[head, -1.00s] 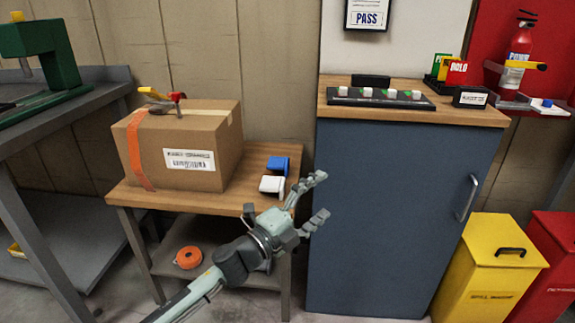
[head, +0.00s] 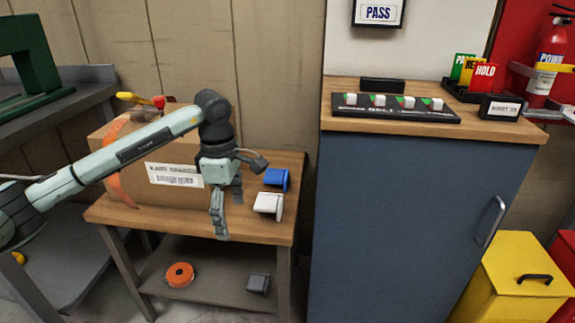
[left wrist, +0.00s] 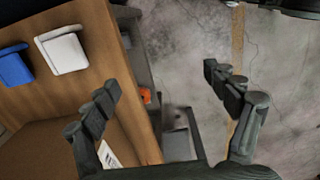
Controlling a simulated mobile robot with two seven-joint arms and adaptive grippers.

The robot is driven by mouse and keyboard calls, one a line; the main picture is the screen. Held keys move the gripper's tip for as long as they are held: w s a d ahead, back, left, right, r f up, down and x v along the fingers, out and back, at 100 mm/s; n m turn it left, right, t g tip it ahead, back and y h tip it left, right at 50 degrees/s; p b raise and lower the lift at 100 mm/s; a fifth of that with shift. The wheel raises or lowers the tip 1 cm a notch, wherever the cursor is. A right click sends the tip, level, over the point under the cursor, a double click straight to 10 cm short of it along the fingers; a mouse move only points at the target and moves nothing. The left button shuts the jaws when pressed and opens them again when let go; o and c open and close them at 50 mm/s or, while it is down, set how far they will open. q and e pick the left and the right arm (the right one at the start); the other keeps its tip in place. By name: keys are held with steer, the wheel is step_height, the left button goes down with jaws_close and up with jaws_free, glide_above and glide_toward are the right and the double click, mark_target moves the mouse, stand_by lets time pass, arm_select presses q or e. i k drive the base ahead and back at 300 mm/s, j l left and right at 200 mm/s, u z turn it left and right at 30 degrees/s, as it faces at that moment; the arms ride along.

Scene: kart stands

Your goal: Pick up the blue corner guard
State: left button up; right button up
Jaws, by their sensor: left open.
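The blue corner guard (head: 276,178) sits on the wooden top of the small table (head: 150,222), near its right end. A white corner guard (head: 267,203) stands just in front of it. In the left wrist view the blue guard (left wrist: 14,66) is at the left edge, beside the white one (left wrist: 62,50). My left gripper (head: 228,214) is open and empty, fingers pointing down, left of both guards and in front of the box. In the left wrist view its spread fingers (left wrist: 165,84) frame the table edge and floor. My right gripper is not in view.
A cardboard box (head: 172,195) fills the left of the tabletop, partly behind my left arm. A blue cabinet (head: 400,220) stands close on the right. The lower shelf holds an orange tape roll (head: 180,275) and a grey piece (head: 258,284).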

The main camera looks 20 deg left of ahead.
mark_target(272, 176)
steer(key=i, duration=1.05)
